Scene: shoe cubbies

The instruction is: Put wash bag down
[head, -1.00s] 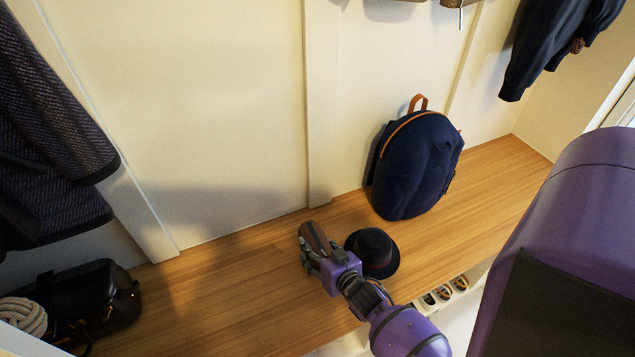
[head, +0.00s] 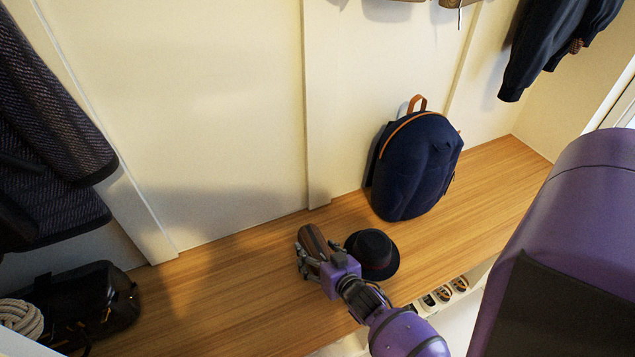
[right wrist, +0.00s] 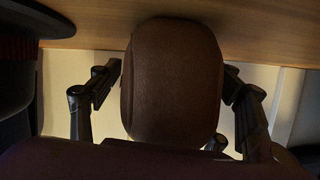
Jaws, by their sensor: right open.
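The wash bag (head: 312,240) is a brown, rounded bag on the wooden bench, left of a dark hat. In the right wrist view the wash bag (right wrist: 175,80) stands between the two fingers of my right gripper (right wrist: 170,100). In the head view my right gripper (head: 308,262) is at the bag, with its fingers open and spread to either side. Small gaps show beside the bag in the wrist view. The gripper hides part of the bag's lower side in the head view. My left gripper is not in view.
The dark hat (head: 372,254) sits close beside my right gripper. A navy backpack (head: 418,165) leans on the wall behind. A black bag (head: 88,300) and coiled rope (head: 20,318) lie at the left. The wooden bench (head: 215,290) is clear left of the gripper. Shoes (head: 443,294) sit below.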

